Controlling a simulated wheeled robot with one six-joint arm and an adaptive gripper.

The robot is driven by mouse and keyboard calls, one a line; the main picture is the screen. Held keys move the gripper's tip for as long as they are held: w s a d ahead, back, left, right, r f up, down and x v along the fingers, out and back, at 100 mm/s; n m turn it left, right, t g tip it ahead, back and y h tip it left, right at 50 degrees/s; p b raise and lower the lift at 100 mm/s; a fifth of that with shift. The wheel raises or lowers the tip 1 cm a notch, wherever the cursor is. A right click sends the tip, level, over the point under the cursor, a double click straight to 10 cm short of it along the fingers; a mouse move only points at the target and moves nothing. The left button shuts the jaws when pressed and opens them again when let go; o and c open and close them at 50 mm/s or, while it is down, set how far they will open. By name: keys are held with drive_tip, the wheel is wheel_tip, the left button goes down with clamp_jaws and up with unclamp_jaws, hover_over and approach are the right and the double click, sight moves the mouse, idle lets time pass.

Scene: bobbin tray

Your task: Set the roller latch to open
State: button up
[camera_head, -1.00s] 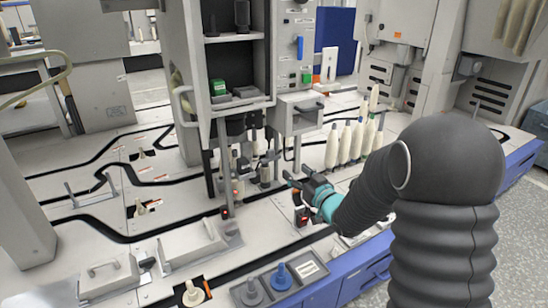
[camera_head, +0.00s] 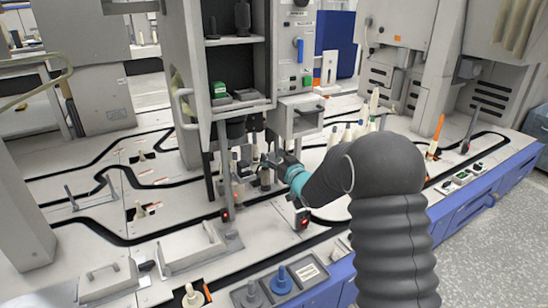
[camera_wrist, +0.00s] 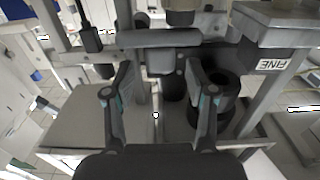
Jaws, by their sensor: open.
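My gripper (camera_head: 272,160) is at the lower front of the grey machine column, among small spindles and rods. In the wrist view my gripper (camera_wrist: 160,80) is open, with a finger on each side and nothing held between them. A horizontal grey roller-like bar (camera_wrist: 160,38) lies just beyond the fingertips, with a lighter block below its middle. I cannot tell for sure that it is the roller latch, nor whether the fingers touch it. In the head view my gripper and the column hide this area.
A dark cylinder (camera_wrist: 222,85) stands close by the right finger. A plate marked "FINE" (camera_wrist: 272,65) is at the right. White bobbins (camera_head: 347,133) stand behind my arm. Grey covers (camera_head: 195,248) and a blue knob (camera_head: 281,279) are on the front deck.

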drive_tip(key=shift+w+a, duration=0.15)
drive_tip(key=shift+w, duration=0.1)
clamp_jaws()
